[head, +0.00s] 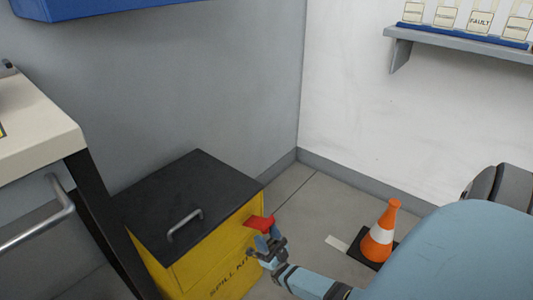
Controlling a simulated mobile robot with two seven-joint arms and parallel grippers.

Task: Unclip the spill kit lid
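The yellow spill kit box (208,262) stands on the floor in the corner, with dark "SPILL KIT" lettering on its front. Its black lid (175,190) lies closed on top and has a grey handle (184,225). A red clip (259,222) sticks out at the upper right of the front, just below the lid edge. My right gripper (262,244) is right at the red clip, just below it. The fingers are small and partly overlap, so I cannot tell whether they grip the clip. My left gripper is not in view.
An orange and white cone (379,232) on a black base stands on the floor right of the box. A pale-topped cart (35,130) with a grey rail is at left, close to the box. A wall shelf (460,43) holds labelled bins at upper right.

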